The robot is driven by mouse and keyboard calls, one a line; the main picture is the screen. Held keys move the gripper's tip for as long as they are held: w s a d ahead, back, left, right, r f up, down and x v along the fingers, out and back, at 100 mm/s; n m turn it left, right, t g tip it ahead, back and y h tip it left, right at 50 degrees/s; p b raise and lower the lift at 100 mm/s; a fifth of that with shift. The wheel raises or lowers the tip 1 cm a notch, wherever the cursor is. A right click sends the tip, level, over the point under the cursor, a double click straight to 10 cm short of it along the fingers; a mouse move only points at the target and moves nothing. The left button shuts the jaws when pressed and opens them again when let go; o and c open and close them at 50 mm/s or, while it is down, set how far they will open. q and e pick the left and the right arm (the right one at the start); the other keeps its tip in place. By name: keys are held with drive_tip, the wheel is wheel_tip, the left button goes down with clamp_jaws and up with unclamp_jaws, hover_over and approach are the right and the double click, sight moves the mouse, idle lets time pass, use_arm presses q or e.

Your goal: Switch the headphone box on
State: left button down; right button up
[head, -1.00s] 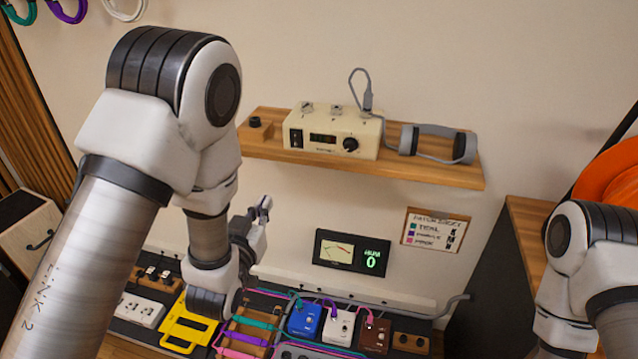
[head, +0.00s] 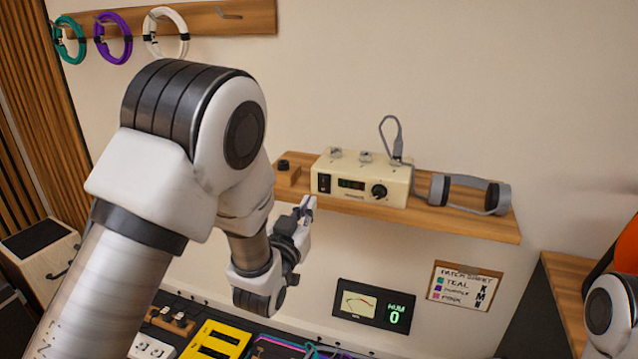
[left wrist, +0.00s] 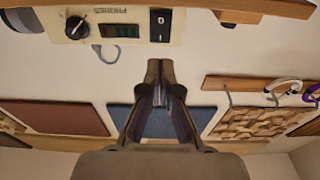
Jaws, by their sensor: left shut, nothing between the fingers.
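The headphone box (head: 362,180) is a cream box on the wooden wall shelf (head: 460,221). Its front has a black rocker switch (head: 324,183) at the left, a dark display in the middle and a black knob (head: 379,191) at the right. In the left wrist view the box appears upside down at the top, with the rocker switch (left wrist: 160,25) marked O and I. My left gripper (head: 306,205) is shut and empty, just below and left of the switch, apart from it. The left wrist view shows its fingertips together (left wrist: 160,68). My right gripper is out of view.
Grey headphones (head: 468,193) lie on the shelf right of the box, with a cable plugged in on top. A small wooden block with a dark knob (head: 286,172) sits left of it. A meter (head: 372,306) and pedals are below.

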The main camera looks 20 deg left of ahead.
sight(323, 179)
use_arm(q)
drive_tip(key=w, duration=0.2)
drive_tip(key=w+p, duration=0.1)
drive_tip(key=w, duration=0.1)
drive_tip(key=w+r, duration=0.1)
drive_tip(key=w, duration=0.2)
drive_tip(key=shift+d, duration=0.1)
drive_tip(key=shift+w, duration=0.15)
drive_tip(key=shift+w, duration=0.25)
drive_tip(key=shift+s+r, duration=0.1)
